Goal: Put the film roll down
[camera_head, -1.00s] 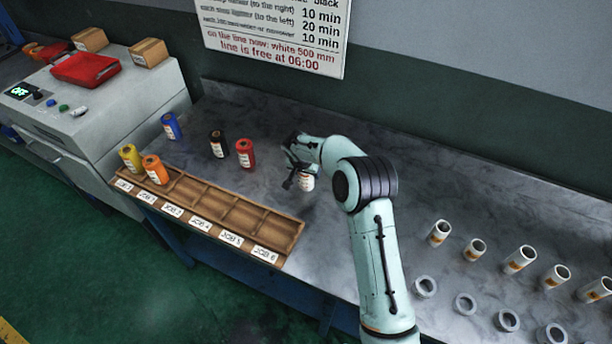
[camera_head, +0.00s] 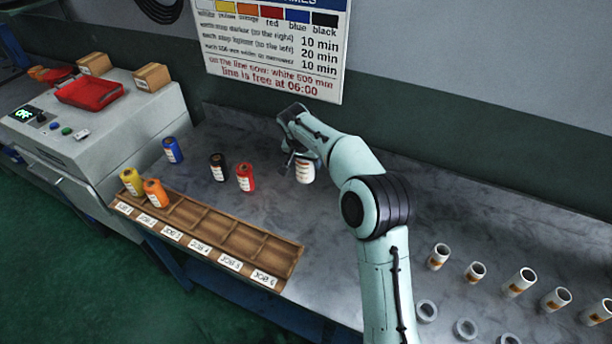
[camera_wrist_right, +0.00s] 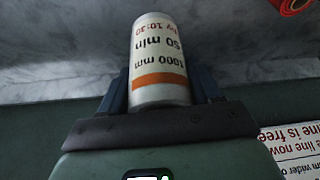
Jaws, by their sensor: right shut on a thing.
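My right gripper (camera_head: 292,162) is shut on a white film roll (camera_head: 305,171) with an orange band. In the right wrist view the roll (camera_wrist_right: 158,60) sits between the two fingers, its label reading 1000 mm, 50 min. In the head view the roll is upright or nearly so, just right of the red roll. I cannot tell whether its base touches the bench (camera_head: 345,235). The wooden rack (camera_head: 290,262) with job labels lies in front and to the left. A yellow roll (camera_head: 132,181) and an orange roll (camera_head: 155,193) stand in its left slots. My left gripper is not in view.
A blue roll (camera_head: 172,150), a black roll (camera_head: 217,167) and a red roll (camera_head: 245,177) stand on the bench behind the rack. Several white tubes (camera_head: 438,256) and grey rings (camera_head: 427,311) stand at the right. A sign (camera_head: 270,50) hangs on the wall behind.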

